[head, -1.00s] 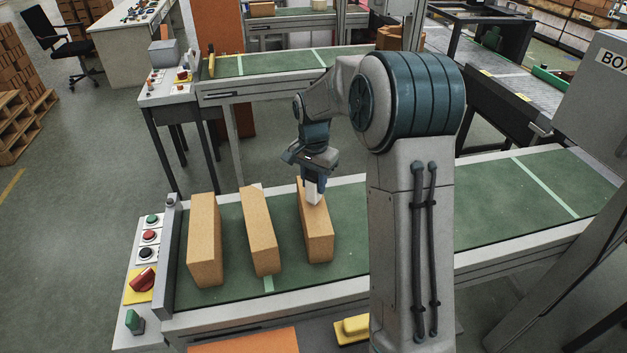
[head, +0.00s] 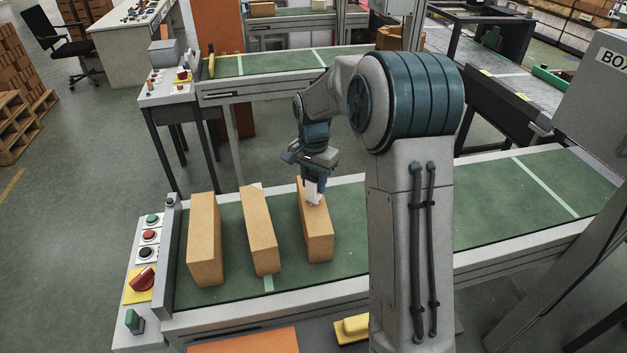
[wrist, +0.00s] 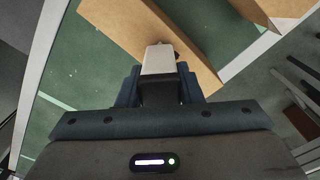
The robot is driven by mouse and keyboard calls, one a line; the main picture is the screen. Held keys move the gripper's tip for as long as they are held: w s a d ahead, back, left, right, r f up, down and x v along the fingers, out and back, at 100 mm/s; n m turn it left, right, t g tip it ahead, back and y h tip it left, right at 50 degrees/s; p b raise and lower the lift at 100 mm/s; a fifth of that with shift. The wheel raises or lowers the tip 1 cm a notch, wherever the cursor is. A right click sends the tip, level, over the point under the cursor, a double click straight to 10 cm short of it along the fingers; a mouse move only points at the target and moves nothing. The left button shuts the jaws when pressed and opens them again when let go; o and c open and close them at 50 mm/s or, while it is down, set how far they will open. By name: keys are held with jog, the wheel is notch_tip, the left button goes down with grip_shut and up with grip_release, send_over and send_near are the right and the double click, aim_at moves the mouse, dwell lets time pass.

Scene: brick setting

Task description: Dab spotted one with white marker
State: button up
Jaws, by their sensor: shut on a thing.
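Three tan bricks stand on the green conveyor belt in the head view: a left brick (head: 205,240), a middle brick (head: 260,235) and a right brick (head: 317,238). My gripper (head: 314,176) is over the right brick, shut on a white marker (head: 314,192) that points down at its top. The marker also shows in the wrist view (wrist: 158,60), over a brick's face (wrist: 120,25). A small dark patch shows beside the marker there; I cannot tell whether it is a spot. Marker tip contact is hidden. No clear spots show on the other bricks.
The belt (head: 490,215) is clear to the right of my arm. A control panel with buttons and a red switch (head: 143,280) is at the belt's left end. A second conveyor (head: 275,62) runs behind. A yellow object (head: 354,326) lies below the front edge.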

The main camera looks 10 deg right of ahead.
jog(key=shift+r+p, duration=2.35)
jog(key=shift+r, duration=1.15)
